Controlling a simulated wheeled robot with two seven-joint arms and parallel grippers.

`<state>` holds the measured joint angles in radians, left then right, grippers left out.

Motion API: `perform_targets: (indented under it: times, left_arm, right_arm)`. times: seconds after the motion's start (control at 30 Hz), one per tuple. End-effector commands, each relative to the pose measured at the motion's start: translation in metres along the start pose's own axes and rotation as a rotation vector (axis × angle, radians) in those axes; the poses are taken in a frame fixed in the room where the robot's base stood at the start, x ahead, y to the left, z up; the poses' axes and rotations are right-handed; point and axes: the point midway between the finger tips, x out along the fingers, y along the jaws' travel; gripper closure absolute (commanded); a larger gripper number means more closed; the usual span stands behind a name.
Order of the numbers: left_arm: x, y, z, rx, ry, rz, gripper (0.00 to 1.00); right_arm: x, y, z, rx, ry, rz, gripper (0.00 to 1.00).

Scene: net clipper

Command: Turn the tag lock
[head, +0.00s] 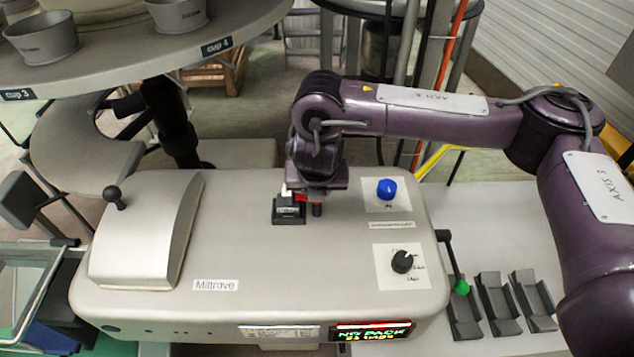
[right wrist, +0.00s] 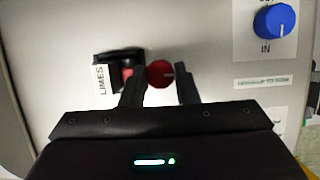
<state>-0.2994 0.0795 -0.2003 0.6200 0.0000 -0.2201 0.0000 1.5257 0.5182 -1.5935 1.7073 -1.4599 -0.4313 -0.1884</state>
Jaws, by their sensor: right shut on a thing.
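In the head view the gripper (head: 306,202) reaches down over the machine, and only a bit of red shows by the fingers. Just left of the knob is a black tag holder (right wrist: 115,60) with a white tag reading LIMES (right wrist: 101,79); the holder also shows in the head view (head: 288,214). My left gripper is out of view.
A blue knob (head: 386,188) and a black dial (head: 402,262) sit right of the gripper. A lit display (head: 372,332) is on the machine's front. A green-tipped lever (head: 460,287) and black cradles (head: 497,303) stand at right. A curved cover (head: 150,230) is at left.

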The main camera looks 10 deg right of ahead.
Motion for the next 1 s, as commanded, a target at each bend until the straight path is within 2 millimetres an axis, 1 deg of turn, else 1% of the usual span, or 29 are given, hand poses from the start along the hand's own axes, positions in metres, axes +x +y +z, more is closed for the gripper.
perform_targets:
  times: [0.37, 0.4, 0.53, 0.57, 0.87, 1.0]
  left_arm:
    - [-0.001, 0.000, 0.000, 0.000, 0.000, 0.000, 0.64]
    - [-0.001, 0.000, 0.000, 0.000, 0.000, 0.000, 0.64]
    - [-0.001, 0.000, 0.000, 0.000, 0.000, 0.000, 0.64]
    - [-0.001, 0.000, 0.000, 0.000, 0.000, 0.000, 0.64]
    - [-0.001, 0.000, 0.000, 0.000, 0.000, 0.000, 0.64]
    - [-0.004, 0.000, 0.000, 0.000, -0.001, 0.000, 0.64]
  right_arm:
    - [0.000, 0.000, 0.001, 0.007, -0.003, -0.001, 0.95]
    - [0.000, 0.000, 0.001, 0.007, -0.003, -0.001, 0.70]
    - [0.000, 0.000, 0.001, 0.006, -0.002, -0.001, 0.53]
    - [0.000, 0.000, 0.001, 0.006, -0.002, -0.001, 0.51]
    - [-0.002, 0.000, 0.001, 0.004, -0.002, -0.001, 0.51]
    - [-0.016, 0.001, 0.003, 0.002, -0.006, 0.001, 0.51]
